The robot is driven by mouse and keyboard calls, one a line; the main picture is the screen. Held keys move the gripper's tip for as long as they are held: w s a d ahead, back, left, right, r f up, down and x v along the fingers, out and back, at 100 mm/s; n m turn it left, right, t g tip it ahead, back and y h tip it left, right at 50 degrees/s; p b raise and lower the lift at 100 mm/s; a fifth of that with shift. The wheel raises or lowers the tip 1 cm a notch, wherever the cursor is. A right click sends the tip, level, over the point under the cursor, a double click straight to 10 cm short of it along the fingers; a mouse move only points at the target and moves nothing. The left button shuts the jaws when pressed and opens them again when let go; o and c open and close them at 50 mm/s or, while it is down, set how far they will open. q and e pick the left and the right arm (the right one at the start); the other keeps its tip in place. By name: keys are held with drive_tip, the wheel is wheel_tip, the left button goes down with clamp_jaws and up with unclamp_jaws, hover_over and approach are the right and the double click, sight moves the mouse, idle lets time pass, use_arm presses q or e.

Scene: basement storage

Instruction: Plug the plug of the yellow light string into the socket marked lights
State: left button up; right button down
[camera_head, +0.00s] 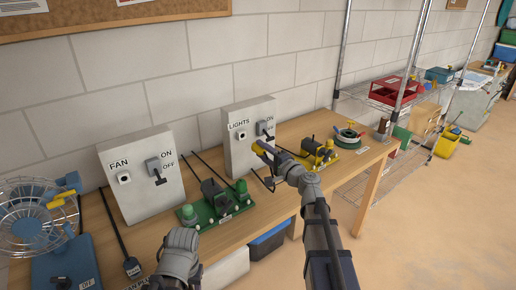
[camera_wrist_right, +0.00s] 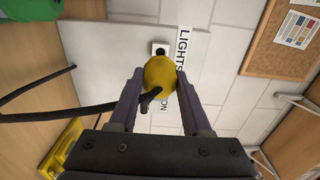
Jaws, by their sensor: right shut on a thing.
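The yellow plug (camera_head: 259,148) is held between the fingertips of my right gripper (camera_head: 265,151), raised off the table in front of the lights panel (camera_head: 241,157). In the right wrist view the yellow plug (camera_wrist_right: 160,74) sits between the two dark fingers, and a black cable (camera_wrist_right: 75,112) leads from it to the left. The socket marked LIGHTS (camera_wrist_right: 160,48) shows just beyond the plug, with a small gap apparent in the picture; real contact is hard to judge. My left arm shows at the bottom, but its gripper's fingers are not seen.
A fan panel (camera_head: 141,171) with socket and switch stands left of the lights panel. A green-based device (camera_head: 216,207), a yellow-based device (camera_head: 319,153) and a green ring-shaped item (camera_head: 348,138) sit on the wooden table (camera_head: 372,156). A blue wire fan (camera_head: 38,215) stands far left.

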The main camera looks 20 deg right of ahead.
drive_tip(key=shift+s, duration=0.1)
idle(0.3)
drive_tip(key=shift+x, duration=2.9)
drive_tip(key=shift+x, duration=1.45)
drive_tip(key=shift+c, duration=1.4)
unclamp_jaws()
drive_tip(key=shift+d, duration=0.1)
drive_tip(key=v, duration=0.7)
drive_tip(key=shift+s+d, duration=0.1)
drive_tip(key=shift+s, duration=0.3)
